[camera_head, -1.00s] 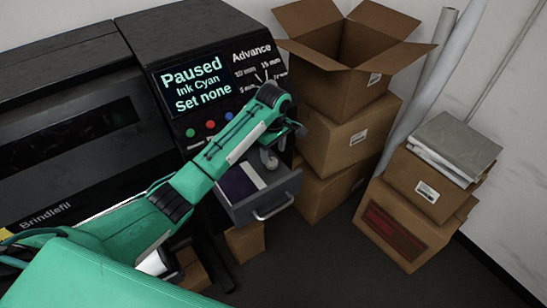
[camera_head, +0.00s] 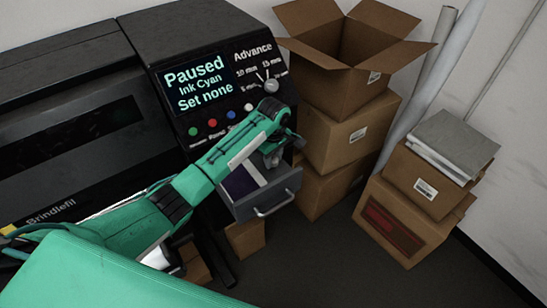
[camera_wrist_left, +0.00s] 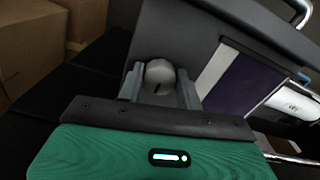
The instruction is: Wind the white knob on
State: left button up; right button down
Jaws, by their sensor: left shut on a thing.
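A pale round knob (camera_wrist_left: 159,76) with a dark mark on its face sits between the fingers of my left gripper (camera_wrist_left: 160,88) in the left wrist view. The gripper is shut on it. In the head view my left gripper (camera_head: 272,156) is beside the open drawer, and the knob is mostly hidden by the wrist. Another whitish round knob (camera_head: 272,86) is on the machine's panel under the word Advance, with millimetre marks around it. The screen (camera_head: 197,84) reads Paused, Ink Cyan, Set none. My right gripper is not in view.
The open drawer (camera_head: 285,198) with a purple and white item (camera_head: 238,182) lies just below my left gripper. Stacked boxes (camera_head: 340,137), the top one open, stand close on the right. Coloured buttons (camera_head: 212,123) line the panel behind my arm.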

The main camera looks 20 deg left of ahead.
pick_arm(q)
jog(key=m, duration=0.8)
jog(key=shift+s+a, duration=0.1)
jog(key=m, duration=0.5)
jog(key=shift+a+m, duration=0.15)
jog(key=shift+m, duration=1.65)
jog(key=o, duration=1)
